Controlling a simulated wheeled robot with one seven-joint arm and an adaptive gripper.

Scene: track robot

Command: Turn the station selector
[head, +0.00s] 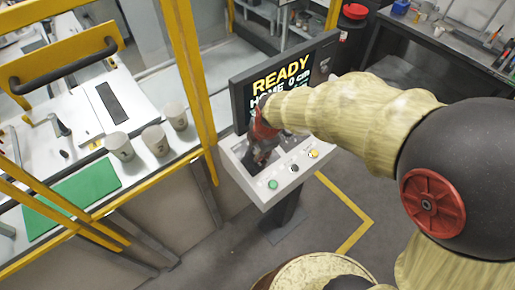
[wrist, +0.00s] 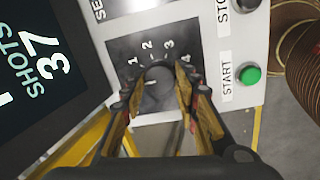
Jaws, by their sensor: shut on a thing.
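The station selector (wrist: 158,80) is a dark round knob on a dark plate marked 1 to 4 in the wrist view. My gripper (wrist: 155,88) has its two fingers on either side of the knob, shut on it. Part of the knob is hidden by the fingers, and I cannot tell for sure which number it points at. In the head view my gripper (head: 262,150) reaches down onto the left part of the white control panel (head: 289,182), and the knob is hidden behind it.
A green START button (wrist: 250,75) and a dark STOP button (wrist: 250,4) sit beside the selector plate. A screen (head: 283,75) reading READY stands behind the panel. Yellow rails (head: 193,75), cups (head: 154,139) and a green mat (head: 72,199) are at left.

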